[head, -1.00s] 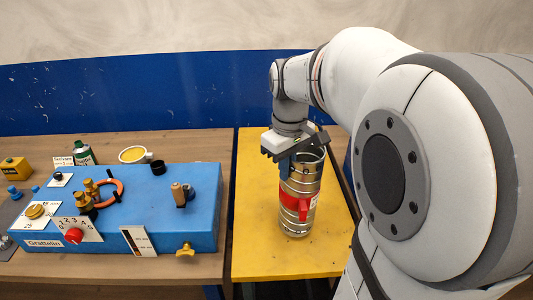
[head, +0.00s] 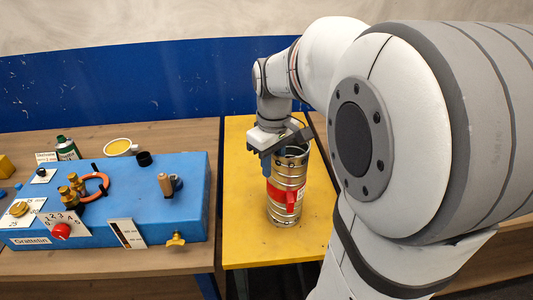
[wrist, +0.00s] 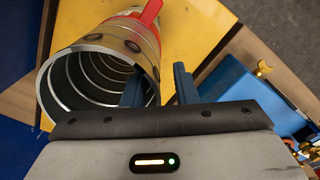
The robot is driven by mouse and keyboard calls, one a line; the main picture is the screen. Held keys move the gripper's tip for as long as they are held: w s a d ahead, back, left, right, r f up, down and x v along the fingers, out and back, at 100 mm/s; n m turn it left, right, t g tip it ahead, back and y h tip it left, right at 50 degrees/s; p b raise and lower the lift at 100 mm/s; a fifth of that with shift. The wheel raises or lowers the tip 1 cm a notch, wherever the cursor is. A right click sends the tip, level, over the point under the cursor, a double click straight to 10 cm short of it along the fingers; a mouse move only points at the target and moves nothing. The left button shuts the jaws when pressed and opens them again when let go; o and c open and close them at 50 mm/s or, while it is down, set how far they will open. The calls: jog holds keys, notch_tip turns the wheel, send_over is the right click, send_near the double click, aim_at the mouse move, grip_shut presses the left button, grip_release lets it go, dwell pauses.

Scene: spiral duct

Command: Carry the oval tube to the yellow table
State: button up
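The oval tube (head: 286,208) is a shiny ribbed metal cylinder with a red band and red tab. It stands upright on the yellow table (head: 245,245). My gripper (head: 277,158) is at the tube's top rim. In the wrist view, my gripper (wrist: 158,82) has one blue finger inside the mouth of the tube (wrist: 70,95) and the other outside its wall. A gap shows between the outer finger and the wall, so the gripper looks open. The tube's far side is partly hidden by my gripper in the head view.
A blue box (head: 130,205) with knobs, a red dial and an orange ring stands on the wooden table (head: 110,262) to the left. A yellow-filled cup (head: 120,147) and a green can (head: 67,148) are behind it. The yellow table's left front is clear.

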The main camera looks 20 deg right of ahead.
jog(key=shift+r, duration=0.1)
notch_tip(320, 180, up, 12)
jog(key=shift+f, duration=0.1)
jog(key=s+a+f+m+t, duration=0.3)
jog(key=s+a+f, duration=0.3)
jog(key=s+f, duration=0.4)
notch_tip(320, 180, down, 3)
jog(key=shift+s+f+m, duration=0.1)
jog(key=shift+s+m, duration=0.3)
jog(key=shift+m, duration=0.2)
jog(key=shift+a, duration=0.1)
